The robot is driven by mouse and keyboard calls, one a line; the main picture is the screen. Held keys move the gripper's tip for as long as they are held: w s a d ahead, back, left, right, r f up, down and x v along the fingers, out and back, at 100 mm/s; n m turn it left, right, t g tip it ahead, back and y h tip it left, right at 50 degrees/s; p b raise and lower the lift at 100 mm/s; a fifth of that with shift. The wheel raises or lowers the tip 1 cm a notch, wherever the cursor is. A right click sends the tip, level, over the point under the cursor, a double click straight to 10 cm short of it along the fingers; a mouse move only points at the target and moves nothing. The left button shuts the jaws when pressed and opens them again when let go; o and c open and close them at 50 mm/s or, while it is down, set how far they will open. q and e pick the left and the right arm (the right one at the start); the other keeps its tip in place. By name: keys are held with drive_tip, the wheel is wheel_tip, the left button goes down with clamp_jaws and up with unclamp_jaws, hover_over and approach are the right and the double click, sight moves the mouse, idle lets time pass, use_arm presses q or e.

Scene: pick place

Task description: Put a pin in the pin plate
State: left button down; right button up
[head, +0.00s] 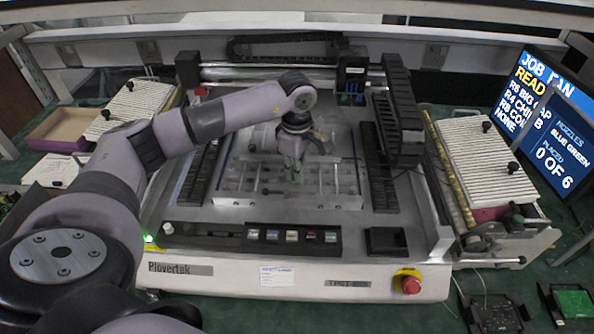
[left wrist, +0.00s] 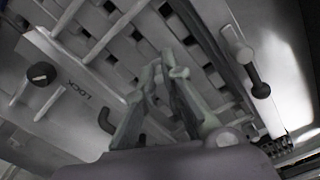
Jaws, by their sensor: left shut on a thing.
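My left gripper (head: 294,172) reaches down over the middle of the machine bed. Its fingers also show in the left wrist view (left wrist: 168,75), closed together at the tips on a small pin, of which little can be told apart from the fingers. Below it is the pin plate (head: 235,181), a grey metal plate with bars and slots. In the left wrist view the pin plate (left wrist: 75,75) shows rows of dark square openings, close behind the fingertips. Whether the pin touches the plate cannot be told. My right gripper is not in view.
A black knob (left wrist: 42,74) sits beside the word LOCK. Black feeder rails (head: 383,180) flank the bed. A dark gantry block (head: 352,75) stands behind. A red button (head: 411,285) is at the front right. A screen (head: 546,130) stands at the right.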

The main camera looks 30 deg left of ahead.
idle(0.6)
use_arm(q)
drive_tip(key=c, duration=1.6)
unclamp_jaws()
drive_tip(key=shift+c, duration=0.2)
drive_tip(key=shift+c, duration=0.2)
drive_tip(key=c, duration=0.3)
drive_tip(key=shift+r+p, duration=1.75)
drive_tip(key=shift+r, duration=1.75)
